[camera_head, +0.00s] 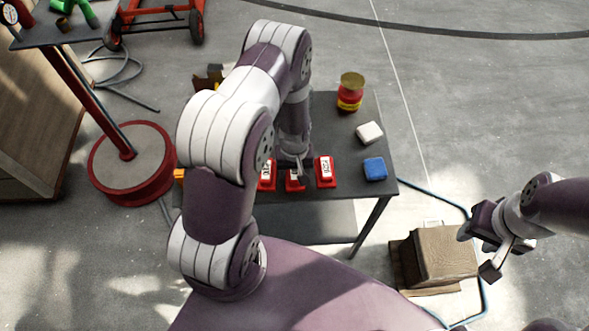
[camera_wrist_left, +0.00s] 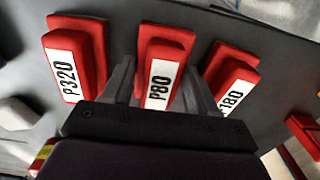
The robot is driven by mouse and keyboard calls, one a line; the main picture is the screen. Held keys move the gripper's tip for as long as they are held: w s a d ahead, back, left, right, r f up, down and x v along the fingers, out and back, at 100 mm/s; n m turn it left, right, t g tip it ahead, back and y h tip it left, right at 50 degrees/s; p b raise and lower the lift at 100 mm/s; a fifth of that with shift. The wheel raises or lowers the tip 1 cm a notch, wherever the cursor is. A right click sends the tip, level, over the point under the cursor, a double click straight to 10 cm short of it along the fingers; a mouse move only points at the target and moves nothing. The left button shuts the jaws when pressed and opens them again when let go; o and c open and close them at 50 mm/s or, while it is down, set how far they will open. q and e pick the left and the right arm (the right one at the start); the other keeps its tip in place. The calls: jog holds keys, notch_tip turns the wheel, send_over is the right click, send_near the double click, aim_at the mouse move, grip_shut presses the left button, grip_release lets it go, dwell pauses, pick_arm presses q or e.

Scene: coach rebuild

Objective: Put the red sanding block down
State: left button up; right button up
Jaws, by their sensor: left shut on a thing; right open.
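Three red sanding blocks with white labels are in a row near the front edge of the grey table (camera_head: 342,130). My left gripper (camera_head: 294,172) is shut on the middle block (camera_head: 296,183), labelled P80 in the left wrist view (camera_wrist_left: 160,82). I cannot tell if this block touches the table. The block labelled P320 (camera_wrist_left: 72,65) stands on its right in the head view (camera_head: 325,172). The block whose label shows 180 (camera_wrist_left: 231,80) is on its left (camera_head: 267,176). My right gripper (camera_head: 482,250) is open and empty, off the table.
A blue block (camera_head: 375,168), a white block (camera_head: 369,132) and a red-yellow tin (camera_head: 350,93) stand along the table's right side. A brown wooden box (camera_head: 440,257) is on the floor near my right gripper. A red round stand base (camera_head: 131,165) is at left.

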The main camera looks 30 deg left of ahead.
pick_arm(q)
jog(key=o, duration=0.7)
jog(key=shift+c, duration=0.2)
